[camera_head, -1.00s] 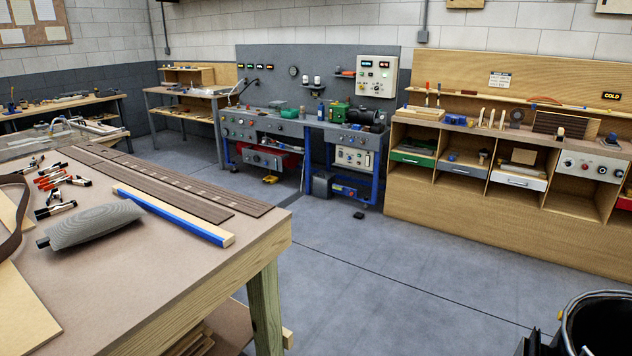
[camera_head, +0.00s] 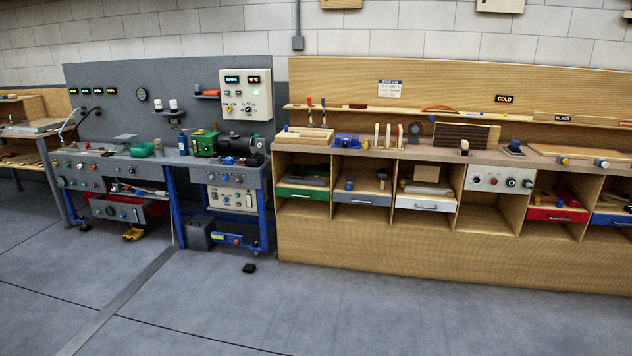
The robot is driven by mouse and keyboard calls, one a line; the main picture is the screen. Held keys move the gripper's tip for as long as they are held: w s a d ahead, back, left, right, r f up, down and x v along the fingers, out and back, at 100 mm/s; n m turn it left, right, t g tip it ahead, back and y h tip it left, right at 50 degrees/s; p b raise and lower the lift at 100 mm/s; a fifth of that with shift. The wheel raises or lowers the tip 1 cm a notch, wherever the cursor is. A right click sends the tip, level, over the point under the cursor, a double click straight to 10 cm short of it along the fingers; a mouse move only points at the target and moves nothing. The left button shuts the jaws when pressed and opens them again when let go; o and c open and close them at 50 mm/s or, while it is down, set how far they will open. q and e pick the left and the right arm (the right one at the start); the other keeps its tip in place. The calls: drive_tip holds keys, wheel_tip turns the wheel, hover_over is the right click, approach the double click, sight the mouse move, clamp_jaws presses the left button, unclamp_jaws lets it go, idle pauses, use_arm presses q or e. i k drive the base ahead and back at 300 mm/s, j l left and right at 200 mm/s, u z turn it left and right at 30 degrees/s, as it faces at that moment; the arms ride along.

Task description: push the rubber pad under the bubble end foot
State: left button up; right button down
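A small black block (camera_head: 249,267), which looks like the rubber pad, lies flat on the grey floor. It is in front of the right end of the grey bench (camera_head: 190,169) with blue legs, apart from the legs. The bench's blue front right leg (camera_head: 263,222) comes down behind the block and a little to its right. I cannot tell which foot is the bubble end foot, and the gaps under the feet are too small to make out. Neither of my grippers is in view.
A blue-framed unit (camera_head: 236,240) and a grey box (camera_head: 199,234) stand low under the bench. A yellow item (camera_head: 133,234) lies on the floor to the left. A long wooden cabinet (camera_head: 420,240) closes off the right. The floor (camera_head: 220,310) in front is clear.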

sight(248, 267)
drive_tip(key=i+u, duration=0.15)
drive_tip(key=i, duration=0.45)
drive_tip(key=i+u, duration=0.15)
drive_tip(key=i, duration=0.5)
drive_tip(key=i+l+u, duration=0.15)
drive_tip(key=i, duration=0.45)
drive_tip(key=i+l+u, duration=0.15)
drive_tip(key=i, duration=0.45)
